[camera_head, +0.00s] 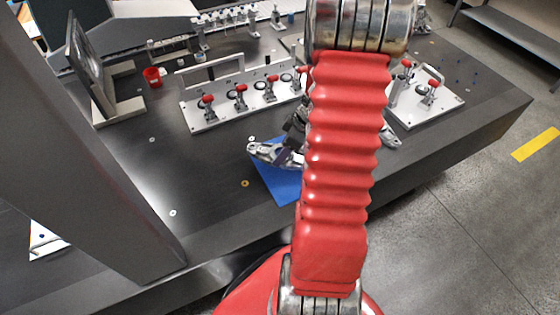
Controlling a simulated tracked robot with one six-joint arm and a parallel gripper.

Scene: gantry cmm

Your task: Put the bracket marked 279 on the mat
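The blue mat (283,188) lies near the front edge of the dark table, its right side hidden behind my arm. A silver metal bracket (268,151) with a rounded end shows over the mat's far left part; I cannot tell whether it touches the mat. Another grey metal part (391,138), perhaps a bracket, shows just right of my arm. No number is readable on either. My gripper (295,127) is a dark shape mostly hidden behind my red arm, right beside the silver bracket. Its fingertips are not clear, so I cannot tell whether it holds the bracket.
A long fixture plate (194,121) with red-tipped clamps stands behind the mat. A smaller clamp plate (444,104) is to the right. A red cup (152,77) and an upright framed panel (88,62) stand at back left. A large grey column (85,140) blocks the left. Table left of the mat is mostly clear.

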